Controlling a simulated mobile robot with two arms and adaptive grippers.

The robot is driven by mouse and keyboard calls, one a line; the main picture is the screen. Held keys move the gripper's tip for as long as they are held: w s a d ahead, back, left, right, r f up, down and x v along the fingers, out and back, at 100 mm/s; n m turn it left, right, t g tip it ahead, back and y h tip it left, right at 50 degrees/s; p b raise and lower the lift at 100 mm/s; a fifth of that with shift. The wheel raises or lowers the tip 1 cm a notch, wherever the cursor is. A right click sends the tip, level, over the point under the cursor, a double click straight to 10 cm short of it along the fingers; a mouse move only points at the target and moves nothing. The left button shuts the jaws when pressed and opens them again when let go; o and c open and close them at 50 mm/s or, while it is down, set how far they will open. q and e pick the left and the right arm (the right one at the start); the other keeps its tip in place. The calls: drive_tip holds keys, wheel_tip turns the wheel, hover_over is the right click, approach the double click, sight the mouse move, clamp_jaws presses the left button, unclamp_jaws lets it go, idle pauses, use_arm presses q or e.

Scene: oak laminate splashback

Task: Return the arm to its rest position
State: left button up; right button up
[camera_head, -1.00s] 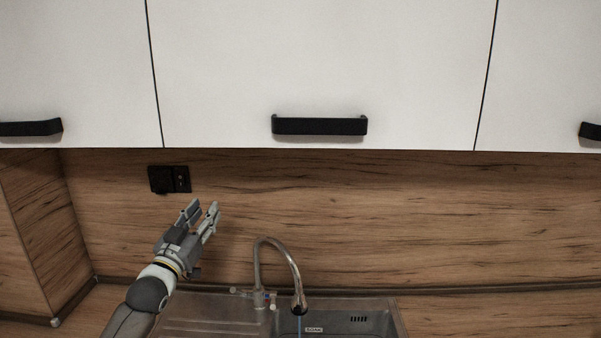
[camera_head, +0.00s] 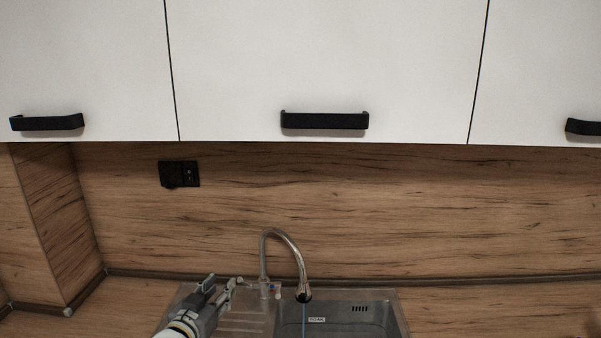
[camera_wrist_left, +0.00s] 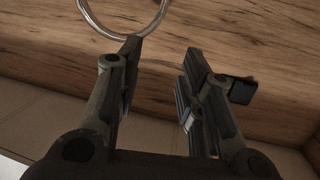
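My left gripper (camera_head: 222,286) is low in the head view, over the left part of the steel sink, left of the tap. In the left wrist view its two fingers (camera_wrist_left: 165,58) stand apart with nothing between them, so it is open and empty. Only the gripper and a bit of my white wrist show at the bottom edge of the head view; the rest of the arm is out of frame. My right gripper is in neither view.
A chrome tap (camera_head: 284,240) arches over the sink basin (camera_head: 345,318), with a thin bluish line below its spout. A black socket (camera_head: 179,174) is on the wood splashback (camera_head: 400,210). White cupboards (camera_head: 325,60) with black handles hang above. The counter right of the sink looks clear.

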use_arm(q)
drive_tip(key=s+d+f+g+y, duration=0.15)
drive_tip(key=s+f+g, duration=0.45)
drive_tip(key=s+f, duration=1)
drive_tip(key=s+a+f+n+g+y, duration=0.1)
drive_tip(key=s+a+g, duration=0.15)
drive_tip(key=s, duration=0.95)
drive_tip(key=s+a+f+g+y, duration=0.1)
drive_tip(key=s+g, duration=0.3)
drive_tip(key=s, duration=0.8)
wheel_tip(320, 180, down, 36)
drive_tip(key=s+g+b, duration=0.1)
drive_tip(key=b, duration=1)
drive_tip(key=s+f+b, duration=0.3)
drive_tip(key=s+f, duration=0.2)
drive_tip(key=f, duration=0.4)
drive_tip(key=s+a+f+g+b, duration=0.1)
drive_tip(key=s+f+b, duration=0.3)
drive_tip(key=f, duration=0.6)
drive_tip(key=s+a+f+b, duration=0.1)
drive_tip(key=s+f+b, duration=0.3)
drive_tip(key=s+f, duration=0.4)
drive_tip(key=shift+s+a+f, duration=0.25)
drive_tip(key=shift+f, duration=0.4)
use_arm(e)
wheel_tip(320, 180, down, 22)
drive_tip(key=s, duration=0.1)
